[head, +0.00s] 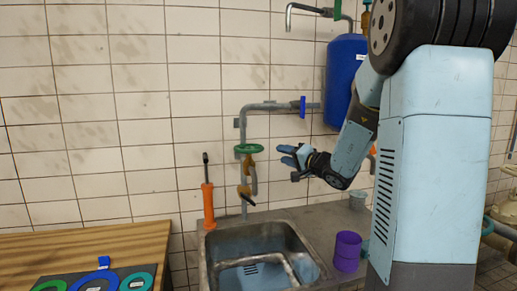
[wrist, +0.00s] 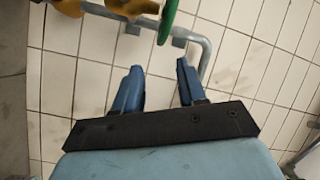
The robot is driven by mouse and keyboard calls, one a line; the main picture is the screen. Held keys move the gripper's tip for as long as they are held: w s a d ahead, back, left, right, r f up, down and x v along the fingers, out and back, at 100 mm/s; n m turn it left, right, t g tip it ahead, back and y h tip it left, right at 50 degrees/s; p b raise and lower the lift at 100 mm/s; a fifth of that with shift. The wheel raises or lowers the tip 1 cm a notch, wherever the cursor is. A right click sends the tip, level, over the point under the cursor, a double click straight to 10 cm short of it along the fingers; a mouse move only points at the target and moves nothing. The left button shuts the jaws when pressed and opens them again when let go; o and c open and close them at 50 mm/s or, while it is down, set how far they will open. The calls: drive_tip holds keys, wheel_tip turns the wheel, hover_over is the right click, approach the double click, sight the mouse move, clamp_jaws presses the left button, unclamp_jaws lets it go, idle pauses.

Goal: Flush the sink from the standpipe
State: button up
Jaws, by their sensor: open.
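A grey standpipe (head: 270,106) runs along the tiled wall above the steel sink (head: 207,262). It carries a green handwheel (head: 248,148) on a brass valve (head: 245,190) and a blue handwheel (head: 303,107) higher to the right. My gripper (head: 287,156) is open and empty, just right of the green handwheel and apart from it. In the wrist view, my gripper's blue fingers (wrist: 159,68) are spread with wall tiles between them. The green handwheel (wrist: 168,18) shows edge-on beyond the fingertips, beside brass fittings (wrist: 130,6) and the grey pipe (wrist: 206,52).
An orange-bodied tool (head: 208,205) stands at the sink's back left. A blue tank (head: 345,78) hangs on the wall. A wooden bench (head: 75,247) with coloured rings is at left.

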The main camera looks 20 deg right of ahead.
sight(249, 148)
drive_tip(key=x, duration=1.3)
drive_tip(key=shift+w, duration=0.5)
drive_tip(key=shift+c, duration=0.3)
